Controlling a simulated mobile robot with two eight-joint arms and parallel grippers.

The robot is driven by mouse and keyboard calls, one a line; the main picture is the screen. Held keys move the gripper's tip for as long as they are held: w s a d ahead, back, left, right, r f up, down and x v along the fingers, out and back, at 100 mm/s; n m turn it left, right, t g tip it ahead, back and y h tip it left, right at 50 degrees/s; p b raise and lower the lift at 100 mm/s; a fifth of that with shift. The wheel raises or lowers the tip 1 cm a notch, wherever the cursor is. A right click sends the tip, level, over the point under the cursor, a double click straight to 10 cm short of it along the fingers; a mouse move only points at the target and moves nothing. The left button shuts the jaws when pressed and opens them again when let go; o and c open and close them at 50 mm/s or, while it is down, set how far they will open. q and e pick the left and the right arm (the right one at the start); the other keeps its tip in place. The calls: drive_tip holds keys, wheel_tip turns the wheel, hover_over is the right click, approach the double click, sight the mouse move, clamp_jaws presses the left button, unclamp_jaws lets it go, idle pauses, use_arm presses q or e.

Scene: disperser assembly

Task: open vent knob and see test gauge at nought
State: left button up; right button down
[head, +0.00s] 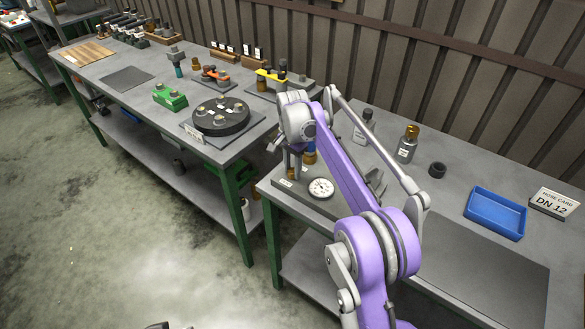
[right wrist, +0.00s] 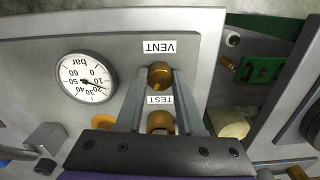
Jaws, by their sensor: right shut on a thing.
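The brass vent knob (right wrist: 160,74) sits below the VENT label (right wrist: 159,46) on a grey panel in the right wrist view. My right gripper (right wrist: 161,78) is shut on it, one finger at each side. A second brass knob (right wrist: 160,121) by the TEST label (right wrist: 159,99) lies between the fingers, nearer the palm. The round white test gauge (right wrist: 84,78) is left of the gripper; its needle appears off nought, near 10 to 20 bar. In the head view the gauge (head: 321,188) is beside my right gripper (head: 291,172).
Right of my purple arm are a blue tray (head: 495,213), a bottle (head: 407,146), a black ring (head: 437,170) and a DN 12 card (head: 553,203). The left bench holds a black round plate (head: 221,117) and a green block (head: 170,97). A gap separates the benches.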

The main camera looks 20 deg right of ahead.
drive_tip(key=n+p, duration=0.1)
drive_tip(key=n, duration=0.4)
drive_tip(key=shift+r+p, duration=0.1)
drive_tip(key=shift+p, duration=0.25)
drive_tip(key=n+p, duration=0.1)
drive_tip(key=n, duration=0.4)
drive_tip(key=shift+n, duration=0.3)
drive_tip(key=n, duration=0.5)
drive_tip(key=shift+p, duration=0.4)
drive_tip(key=n, duration=0.5)
drive_tip(key=shift+n, duration=0.4)
drive_tip(key=c, duration=0.5)
unclamp_jaws()
